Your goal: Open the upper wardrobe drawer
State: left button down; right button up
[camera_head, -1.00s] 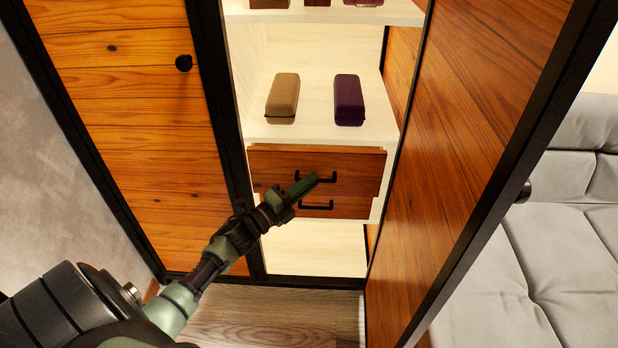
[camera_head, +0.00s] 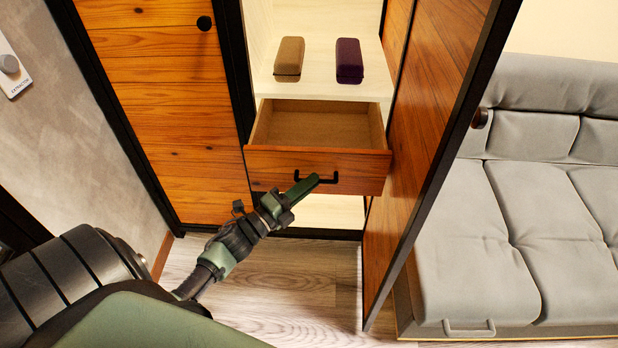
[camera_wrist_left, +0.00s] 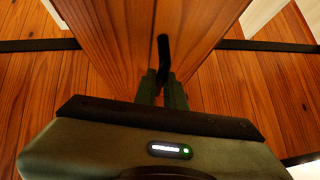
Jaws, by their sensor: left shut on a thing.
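The upper wardrobe drawer (camera_head: 350,165) is pulled out, with its wooden front standing forward of the wardrobe. Its inside looks empty. My left gripper (camera_head: 312,182) comes in from the lower left and is shut on the black bar handle (camera_head: 331,181) of this drawer. In the left wrist view the two fingers (camera_wrist_left: 162,88) close around the handle (camera_wrist_left: 163,50), with the drawer front (camera_wrist_left: 110,35) just beyond. The lower drawer is hidden beneath the pulled-out one. My right gripper is out of view.
The open wardrobe door (camera_head: 425,130) stands close to the drawer's right side. A closed door (camera_head: 160,90) is on the left. A brown case (camera_head: 289,58) and a purple case (camera_head: 349,60) lie on the shelf above. A grey sofa (camera_head: 480,250) is at the right. Wooden floor (camera_head: 300,290) is clear in front.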

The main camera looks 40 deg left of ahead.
pick_arm(q)
jog(key=c, duration=1.5)
grip_release()
jog(key=shift+s, duration=0.1)
jog(key=v, duration=0.7)
jog(key=shift+s+a, duration=0.1)
jog(key=shift+s, duration=0.25)
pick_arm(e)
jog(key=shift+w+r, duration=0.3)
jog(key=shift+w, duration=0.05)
pick_arm(q)
jog(key=shift+f, duration=0.1)
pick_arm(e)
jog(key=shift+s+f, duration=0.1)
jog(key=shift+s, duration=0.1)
